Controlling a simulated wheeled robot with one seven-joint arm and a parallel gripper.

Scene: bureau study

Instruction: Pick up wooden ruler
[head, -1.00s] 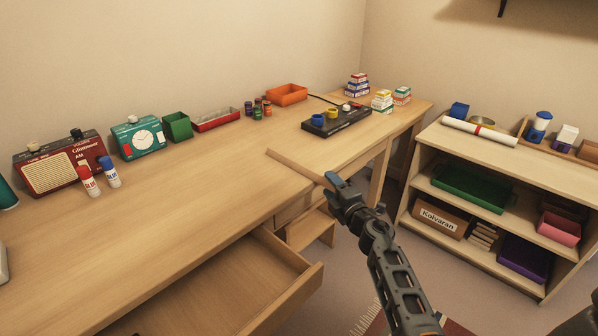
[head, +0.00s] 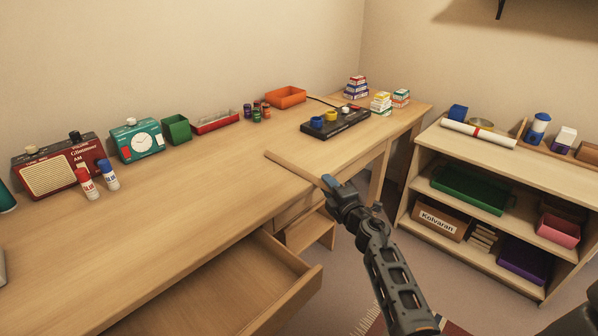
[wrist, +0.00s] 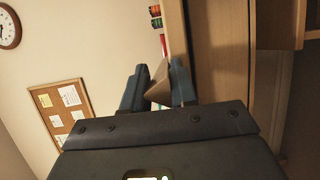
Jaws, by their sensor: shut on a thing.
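The wooden ruler (head: 292,166) is a long, thin, light-brown strip close in colour to the desk. In the head view it reaches from my gripper (head: 331,183) up and left over the desk's front edge. My gripper is shut on its near end, just off that edge. In the wrist view the ruler (wrist: 158,86) shows as a brown wedge between the two dark fingers of my gripper (wrist: 158,88). I cannot tell whether the ruler's far end touches the desk top.
The wooden desk (head: 200,195) has an open, empty-looking drawer (head: 235,285) below. A black tray with coloured cups (head: 335,122) stands right of the ruler's far end. A shelf unit (head: 505,165) stands at the right.

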